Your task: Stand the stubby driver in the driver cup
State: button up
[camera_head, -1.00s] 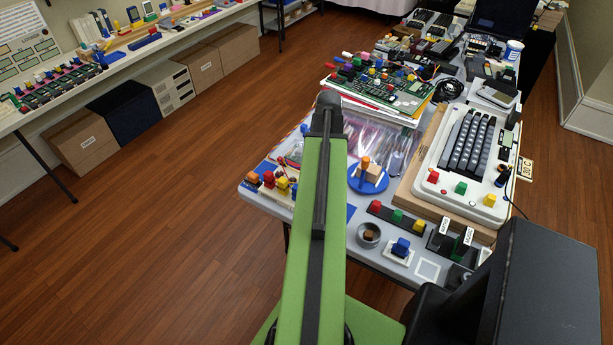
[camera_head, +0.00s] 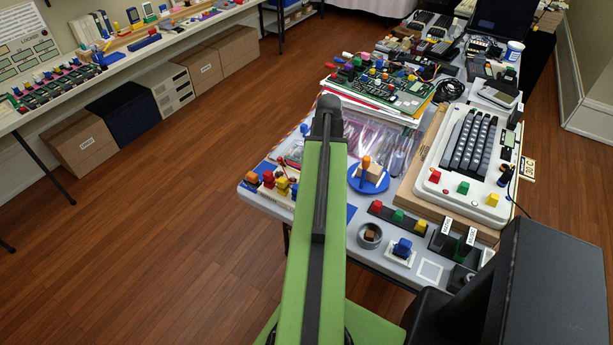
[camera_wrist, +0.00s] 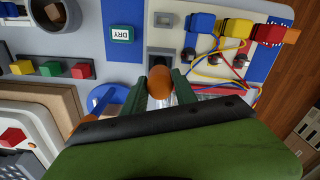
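My gripper (camera_wrist: 160,90) shows in the wrist view, with its dark green fingers close on both sides of a rounded orange handle (camera_wrist: 160,82), which looks like the stubby driver. The fingers appear to touch it. Its lower part is hidden beneath the handle and my wrist. A dark square holder with a grey surround (camera_wrist: 162,56) lies just beyond the handle; it may be the driver cup, but I cannot tell for sure. I cannot tell whether the handle is in it or above it. In the head view my arm hides the gripper and handle.
A blue disc (camera_head: 376,184) bears a wooden block with an orange piece. A grey ring (camera_head: 369,236), a coloured block strip (camera_head: 397,218) and a keyboard (camera_head: 467,151) stand right of my arm.

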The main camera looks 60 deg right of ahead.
jog(key=o, duration=0.4)
jog(key=shift+o, duration=0.2)
jog(key=shift+r, duration=0.15)
notch_tip(320, 180, up, 17)
jog(key=p, duration=1.7)
jog(key=shift+r, duration=0.1)
jog(key=w+a+f+n+b, duration=0.2)
jog(key=w+a+n, duration=0.1)
jog(key=w+a, duration=0.85)
jog(key=w+a+f+n+b, duration=0.2)
jog(key=w+a+f+n, duration=0.15)
jog(key=w+a, duration=0.8)
jog(key=w+a+f+n+b, duration=0.1)
jog(key=a+n, duration=0.3)
jog(key=a, duration=1.1)
jog(key=w+a+f+n+b, duration=0.1)
jog(key=w+a+n+b, duration=0.1)
jog(key=a, duration=1.3)
jog(key=shift+w+f+n+b, duration=0.4)
jog(key=shift+w+n, duration=0.4)
jog(key=shift+n, duration=0.15)
